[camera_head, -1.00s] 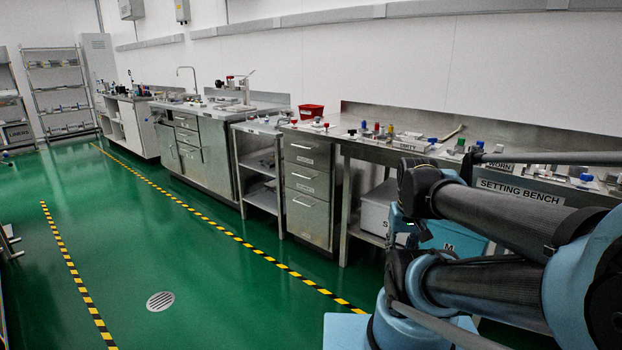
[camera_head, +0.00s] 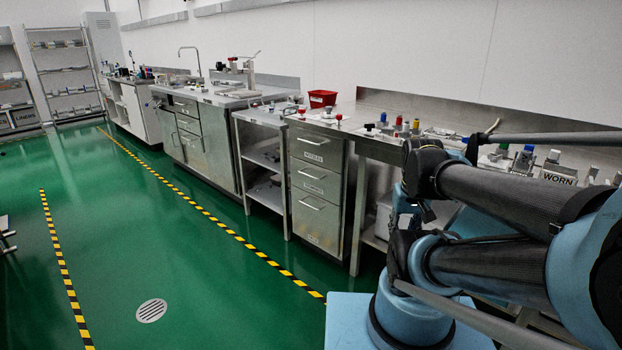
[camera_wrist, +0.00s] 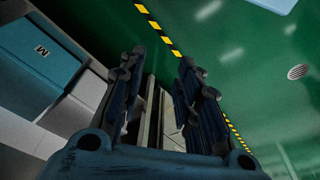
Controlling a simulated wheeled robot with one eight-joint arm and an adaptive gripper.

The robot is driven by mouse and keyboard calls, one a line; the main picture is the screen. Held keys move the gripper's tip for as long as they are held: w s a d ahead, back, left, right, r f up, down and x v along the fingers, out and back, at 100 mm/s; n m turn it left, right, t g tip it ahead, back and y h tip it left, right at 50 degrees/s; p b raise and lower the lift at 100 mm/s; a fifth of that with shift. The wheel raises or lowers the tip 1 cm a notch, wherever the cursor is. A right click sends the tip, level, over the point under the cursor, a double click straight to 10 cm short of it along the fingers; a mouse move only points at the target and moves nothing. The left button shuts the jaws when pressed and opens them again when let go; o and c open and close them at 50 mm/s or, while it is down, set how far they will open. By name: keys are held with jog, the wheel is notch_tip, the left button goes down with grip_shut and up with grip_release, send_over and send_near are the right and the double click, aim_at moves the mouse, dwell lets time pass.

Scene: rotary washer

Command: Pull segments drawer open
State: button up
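A steel drawer unit (camera_head: 305,225) stands under the bench in the middle of the head view. It has a top drawer (camera_head: 318,156), a middle drawer (camera_head: 323,188) and a bottom drawer (camera_head: 319,220), each with a bar handle and all shut. Their labels are too small to read, so I cannot tell which one is segments. My gripper (camera_wrist: 158,65) shows in the wrist view with its two dark fingers apart and nothing held. It is away from the drawers. Pale metal strips show behind the fingers.
Bottles and a red bin (camera_head: 322,98) stand on the bench tops. An open shelf unit (camera_head: 262,155) adjoins the drawers on the left. The green floor (camera_head: 220,280) before the drawers is clear.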

aim_at(310, 176)
jog(key=w+r+n+h, duration=0.2)
jog(key=w+r, duration=0.3)
jog(key=w, duration=0.5)
jog(key=w+r+n+h, duration=0.1)
jog(key=w+r+h, duration=0.1)
jog(key=w+r, duration=0.5)
jog(key=w+a+f+n+t+h, duration=0.1)
jog(key=w+a, duration=0.4)
jog(key=w, duration=0.5)
jog(key=w+a+f+n+t+h, duration=0.2)
jog(key=w+a, duration=0.2)
jog(key=w, duration=0.7)
jog(key=w+a+f+n+t+h, duration=0.1)
jog(key=w+a+f+t, duration=0.1)
jog(key=w+a+f, duration=0.35)
jog(key=w+a+f+n+t+h, duration=0.1)
jog(key=w+a+f, duration=0.2)
jog(key=w+a, duration=0.6)
jog(key=a+f+n+t, duration=0.1)
jog(key=a+f+t, duration=0.1)
jog(key=a+f, duration=0.6)
jog(key=a+f+n+t, duration=0.15)
jog(key=a+f, duration=0.35)
jog(key=a, duration=0.5)
jog(key=shift+t+h, duration=0.25)
jog(key=shift+h, duration=0.05)
jog(key=x, duration=1.7)
jog(key=shift+w+d+f, duration=0.1)
jog(key=shift+w+f, duration=0.1)
